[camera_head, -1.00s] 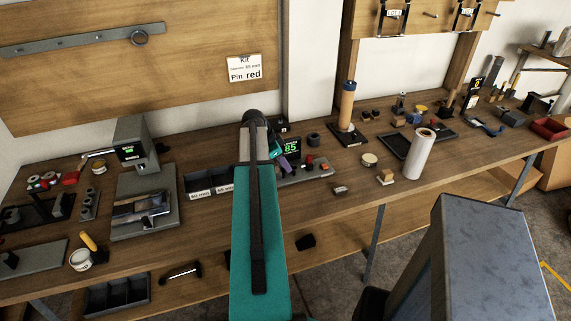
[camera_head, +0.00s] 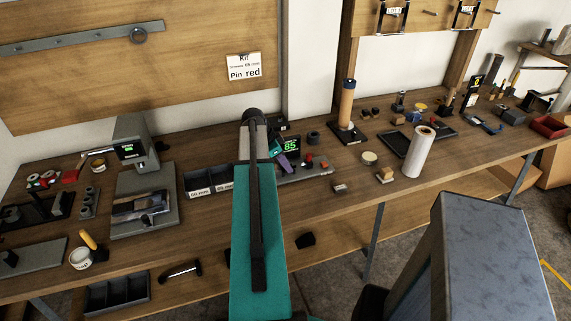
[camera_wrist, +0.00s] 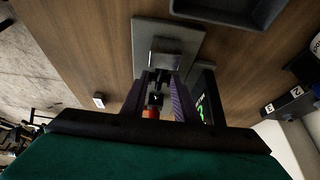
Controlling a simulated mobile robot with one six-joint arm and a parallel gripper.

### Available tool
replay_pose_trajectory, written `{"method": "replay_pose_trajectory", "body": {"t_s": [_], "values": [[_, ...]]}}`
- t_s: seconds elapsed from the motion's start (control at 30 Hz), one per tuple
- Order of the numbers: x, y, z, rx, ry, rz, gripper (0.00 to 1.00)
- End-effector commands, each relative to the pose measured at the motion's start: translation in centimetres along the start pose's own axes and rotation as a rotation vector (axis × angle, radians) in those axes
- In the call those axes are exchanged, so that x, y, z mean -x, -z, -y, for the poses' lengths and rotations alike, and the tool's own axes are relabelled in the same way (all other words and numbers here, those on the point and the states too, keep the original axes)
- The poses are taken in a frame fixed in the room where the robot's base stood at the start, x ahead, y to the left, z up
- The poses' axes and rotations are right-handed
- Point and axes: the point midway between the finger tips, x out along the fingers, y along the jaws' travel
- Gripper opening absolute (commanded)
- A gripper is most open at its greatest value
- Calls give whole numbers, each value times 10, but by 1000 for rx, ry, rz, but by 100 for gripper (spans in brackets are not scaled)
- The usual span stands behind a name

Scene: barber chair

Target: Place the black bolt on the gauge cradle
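The gauge with a lit green display (camera_head: 291,146) stands on the bench beside my gripper (camera_head: 287,164). Its long grey base, with red and black parts, extends right. In the wrist view, my gripper's purple fingers (camera_wrist: 157,80) point down over the grey gauge base (camera_wrist: 150,32), with a metal block (camera_wrist: 165,55) just past the tips. A small dark piece (camera_wrist: 155,98) and a red part (camera_wrist: 150,113) show between the fingers. I cannot tell whether the dark piece is the black bolt or part of the cradle, or whether the fingers touch it. My arm hides much in the head view.
Black bins (camera_head: 207,179) labelled in mm stand left of my arm. A grey measuring stand (camera_head: 135,150) is farther left. A dark ring-like part (camera_head: 313,138) sits behind the gauge. A white roll (camera_head: 419,153) stands right, near the bench's front edge.

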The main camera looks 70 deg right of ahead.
Motion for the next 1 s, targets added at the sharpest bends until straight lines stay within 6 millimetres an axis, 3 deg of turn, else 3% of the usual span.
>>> {"method": "replay_pose_trajectory", "body": {"t_s": [0.27, 1.0], "values": [[19, 0, 1, 1, 3, -1, 27], [106, 0, 1, 1, 2, -1, 27]]}}
